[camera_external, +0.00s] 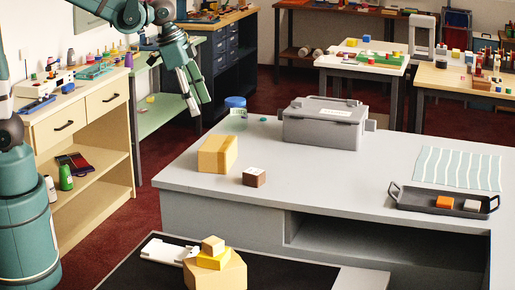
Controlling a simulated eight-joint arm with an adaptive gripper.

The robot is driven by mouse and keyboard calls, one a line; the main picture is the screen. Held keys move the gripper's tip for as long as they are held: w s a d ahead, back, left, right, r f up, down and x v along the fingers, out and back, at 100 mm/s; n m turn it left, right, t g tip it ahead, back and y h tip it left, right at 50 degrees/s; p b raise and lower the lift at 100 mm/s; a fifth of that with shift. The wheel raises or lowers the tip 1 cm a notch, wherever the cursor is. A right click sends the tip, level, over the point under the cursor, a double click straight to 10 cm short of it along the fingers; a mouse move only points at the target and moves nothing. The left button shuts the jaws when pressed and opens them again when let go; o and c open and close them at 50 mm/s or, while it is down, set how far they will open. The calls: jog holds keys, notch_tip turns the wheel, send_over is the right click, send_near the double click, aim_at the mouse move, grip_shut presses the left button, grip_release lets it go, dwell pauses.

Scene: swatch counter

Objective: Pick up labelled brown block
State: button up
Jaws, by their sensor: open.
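The brown block (254,178) sits on the grey counter, near its front left part. It is small and dark brown, with a pale label on its top. My gripper (197,106) is open and empty, up and to the left of the block and apart from it. Its fingers point down, in front of the green side table in the picture.
A larger tan block (217,154) stands just left of the brown block. A grey lidded case (323,124) stands behind. A dark tray (443,203) with an orange and a pale block, and a striped cloth (458,167), lie at right. The counter's middle is clear.

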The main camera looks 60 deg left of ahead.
jog(key=w+d+f+m+g, duration=0.1)
jog(key=w+d+f+m, duration=0.1)
jog(key=w+d+f, duration=0.4)
jog(key=m+g+p, duration=0.2)
jog(key=m, duration=0.1)
send_over(254, 171)
jog(key=a, duration=0.1)
jog(key=f, duration=0.4)
jog(key=s+f, duration=0.1)
jog(key=f, duration=0.1)
jog(key=shift+a+f, duration=0.15)
jog(key=shift+f, duration=0.2)
jog(key=shift+w+d+f+h, duration=0.2)
jog(key=shift+w+f+h, duration=0.1)
jog(key=shift+f, duration=0.1)
jog(key=shift+d+f, duration=0.15)
jog(key=shift+f, duration=1.1)
jog(key=shift+w+d+f, duration=0.15)
jog(key=shift+f, duration=1.15)
jog(key=shift+w+d+f, duration=0.1)
jog(key=shift+d+f, duration=0.05)
jog(key=shift+f, duration=1.15)
